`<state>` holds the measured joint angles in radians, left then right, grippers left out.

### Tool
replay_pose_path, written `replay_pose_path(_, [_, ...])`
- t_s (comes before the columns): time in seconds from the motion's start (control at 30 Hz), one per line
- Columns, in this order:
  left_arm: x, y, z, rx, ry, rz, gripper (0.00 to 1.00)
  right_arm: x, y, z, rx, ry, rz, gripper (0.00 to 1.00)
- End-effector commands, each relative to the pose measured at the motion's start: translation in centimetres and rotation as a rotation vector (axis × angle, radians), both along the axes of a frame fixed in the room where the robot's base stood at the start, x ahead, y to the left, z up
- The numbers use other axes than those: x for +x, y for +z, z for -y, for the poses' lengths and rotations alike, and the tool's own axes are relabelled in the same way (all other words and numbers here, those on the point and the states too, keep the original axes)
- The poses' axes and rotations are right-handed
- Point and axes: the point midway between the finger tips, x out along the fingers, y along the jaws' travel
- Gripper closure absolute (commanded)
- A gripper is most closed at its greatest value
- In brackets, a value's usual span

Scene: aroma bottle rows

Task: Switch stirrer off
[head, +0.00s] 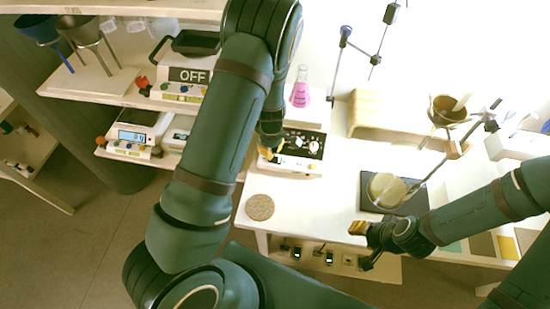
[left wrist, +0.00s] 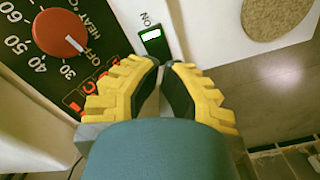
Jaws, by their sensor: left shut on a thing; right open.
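The stirrer (head: 301,155) is a white box with a dark dial panel, on the white table under a flask of pink liquid (head: 300,92). My left gripper (head: 268,154) is at its front left corner. In the left wrist view, the stirrer's rocker switch (left wrist: 152,37) is lit white-green beside the label ON. My left gripper (left wrist: 167,66) has its yellow fingers close together at the switch's near end. They hide whatever is between them. The heat knob (left wrist: 62,30) shows to the left. My right gripper (head: 362,236) is open and empty near the table's front edge.
A round cork mat (head: 260,207) lies left on the table, near the stirrer. A dark plate with a round glass vessel (head: 386,190) stands to the right. Shelves with balances (head: 135,130) are on the left.

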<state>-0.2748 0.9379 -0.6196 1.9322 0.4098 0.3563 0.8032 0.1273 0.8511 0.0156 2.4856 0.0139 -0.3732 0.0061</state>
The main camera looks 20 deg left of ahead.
Motion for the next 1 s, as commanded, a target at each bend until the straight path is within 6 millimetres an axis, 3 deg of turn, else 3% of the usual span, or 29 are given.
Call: replay_pose_path(1.0, [0.0,-1.4,0.0,0.0,0.0,0.0,1.0,0.0,-1.0,0.0,0.0,0.0,0.0,0.53])
